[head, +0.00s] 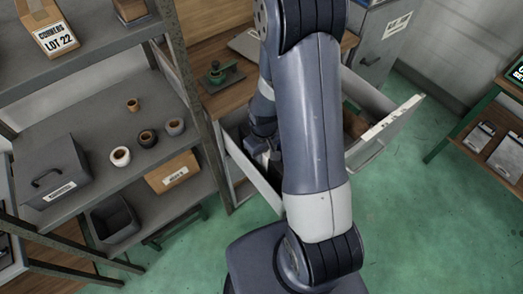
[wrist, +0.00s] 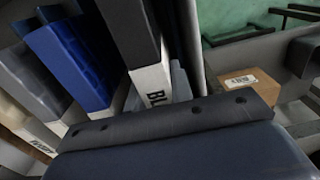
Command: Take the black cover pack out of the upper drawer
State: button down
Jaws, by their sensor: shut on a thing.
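The black cover pack (wrist: 128,30) stands in the wrist view with a white label whose visible letters read "BL". My gripper (wrist: 146,45) is shut on it; the dark fingers lie close along its sides. A blue pack (wrist: 68,58), a grey pack (wrist: 38,80) and a tan pack (wrist: 15,112) stand in a row to its left. In the head view the upper drawer is pulled open, with its pale front panel (head: 392,118) at right and a side wall (head: 252,178) at left. My arm hides most of its inside and the gripper's fingertips there.
A grey shelf rack (head: 100,115) stands close on the left, with cups, a grey box (head: 50,170) and a labelled cardboard box (head: 172,172). A green-framed table (head: 475,125) is at right. Green floor between is clear.

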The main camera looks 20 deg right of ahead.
jog(key=shift+s+d, duration=0.2)
jog(key=shift+s, duration=0.4)
jog(key=shift+s+d, duration=0.15)
jog(key=shift+s, duration=0.45)
jog(key=shift+r, duration=0.1)
notch_tip(320, 180, up, 19)
jog(key=p, duration=1.3)
dwell(0.4)
